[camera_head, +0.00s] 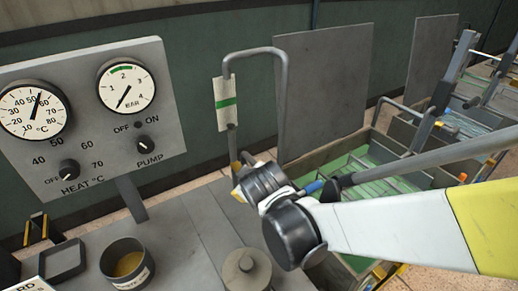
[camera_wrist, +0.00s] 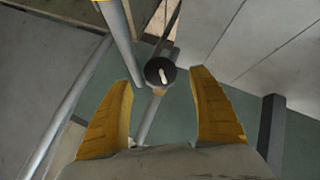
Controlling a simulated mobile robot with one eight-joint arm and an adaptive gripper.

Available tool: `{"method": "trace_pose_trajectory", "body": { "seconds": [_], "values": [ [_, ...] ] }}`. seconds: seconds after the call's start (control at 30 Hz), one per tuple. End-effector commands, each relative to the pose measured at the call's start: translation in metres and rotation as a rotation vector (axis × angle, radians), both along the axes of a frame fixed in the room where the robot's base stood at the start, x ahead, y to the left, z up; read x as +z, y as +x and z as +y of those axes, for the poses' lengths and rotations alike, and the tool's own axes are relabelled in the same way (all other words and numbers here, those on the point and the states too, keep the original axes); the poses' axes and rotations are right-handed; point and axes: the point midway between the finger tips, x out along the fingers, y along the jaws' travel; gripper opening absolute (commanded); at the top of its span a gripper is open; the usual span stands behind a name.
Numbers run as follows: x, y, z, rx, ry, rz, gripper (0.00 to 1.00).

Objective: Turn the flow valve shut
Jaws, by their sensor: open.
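The flow valve appears to be the dark round knob with a pale pointer mark (camera_wrist: 160,71) on a thin pipe in the wrist view. My gripper (camera_wrist: 162,82) is open, with one yellow finger on each side of the knob in that view. The fingers look apart from the knob; the remaining distance is hard to judge. In the head view my gripper (camera_head: 238,178) is at the lower part of the bent grey pipe (camera_head: 282,100), below a pale plate with a green band (camera_head: 225,103). The knob is hidden there behind my wrist.
A grey control panel (camera_head: 100,75) with two dials, a heat knob (camera_head: 69,169) and a pump knob (camera_head: 143,146) stands at left. A cup (camera_head: 126,262) and a round lidded part (camera_head: 246,268) sit on the bench below. Green-lined tanks (camera_head: 370,165) lie to the right.

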Motion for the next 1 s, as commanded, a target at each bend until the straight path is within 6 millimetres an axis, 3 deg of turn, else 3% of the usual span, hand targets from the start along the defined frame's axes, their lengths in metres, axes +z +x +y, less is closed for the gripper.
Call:
{"method": "trace_pose_trajectory", "body": {
  "seconds": [0.2,0.4,1.0],
  "values": [
    [0.029,-0.031,-0.009,0.001,-0.001,0.0,0.7],
    [0.047,-0.049,-0.014,0.001,0.0,-0.001,0.7],
    [0.049,-0.05,-0.024,-0.007,0.005,-0.002,0.7]
  ]
}}
